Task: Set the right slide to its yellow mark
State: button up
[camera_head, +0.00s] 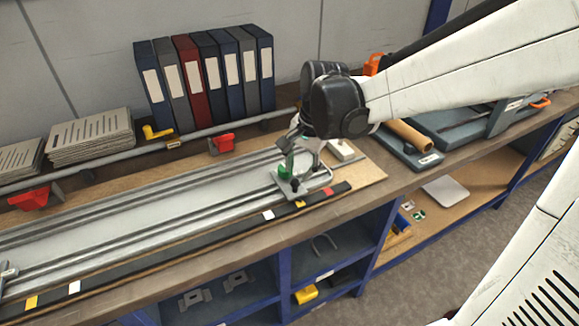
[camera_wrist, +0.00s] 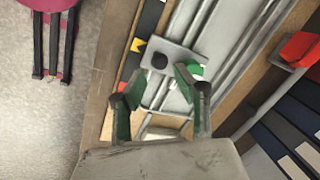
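The right slide (camera_head: 290,190) is a grey metal plate on the rails near their right end. My gripper (camera_wrist: 158,77), with green fingers, is open over the slide. The knob appears between or just beyond the fingertips, with no visible grip. In the head view my gripper (camera_head: 298,160) hides part of the slide.
A red mark (camera_head: 327,191) lies right of the yellow one, and a white mark (camera_head: 268,214) left. Another slide (camera_head: 8,270) stands at the far left. Red clamps (camera_head: 222,144) sit on a bar behind the rails, before a row of binders (camera_head: 210,75).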

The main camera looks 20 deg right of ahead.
notch_tip(320, 180, up, 6)
jog(key=shift+s+d+r, duration=0.25)
jog(key=shift+s+d, duration=0.2)
jog(key=s+n+t+h, duration=0.1)
jog(key=s+n+t, duration=0.4)
jog(key=s+n, duration=0.4)
jog(key=s, duration=0.6)
jog(key=shift+s+r+t+h, duration=0.25)
jog(key=shift+t+h, duration=0.05)
jog(key=shift+d, duration=0.1)
dwell(1.8)
